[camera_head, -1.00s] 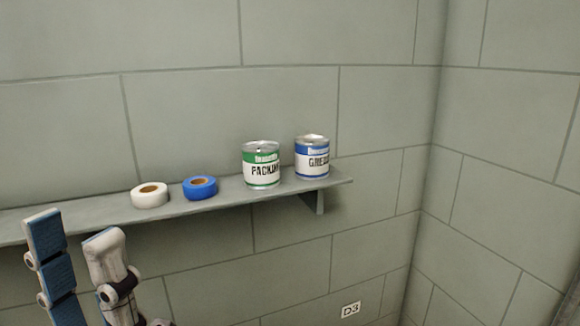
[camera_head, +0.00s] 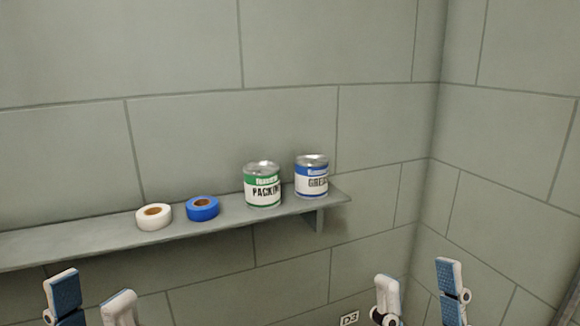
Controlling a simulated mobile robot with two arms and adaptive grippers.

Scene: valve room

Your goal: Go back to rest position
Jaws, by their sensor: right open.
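My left gripper (camera_head: 92,298) is at the lower left edge of the head view, below the shelf. Its two fingers stand apart with nothing between them. My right gripper (camera_head: 418,290) is at the lower right, below and to the right of the shelf's end. Its fingers are spread wide and empty. The lower parts of both grippers are cut off by the picture's bottom edge. Neither gripper touches anything that shows.
A grey wall shelf (camera_head: 100,246) holds a white tape roll (camera_head: 154,220), a blue tape roll (camera_head: 202,210), a green-banded "PACKING" can (camera_head: 263,188) and a blue-banded "GREASE" can (camera_head: 312,181). A small wall label (camera_head: 349,318) shows low down. The room's corner is at right.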

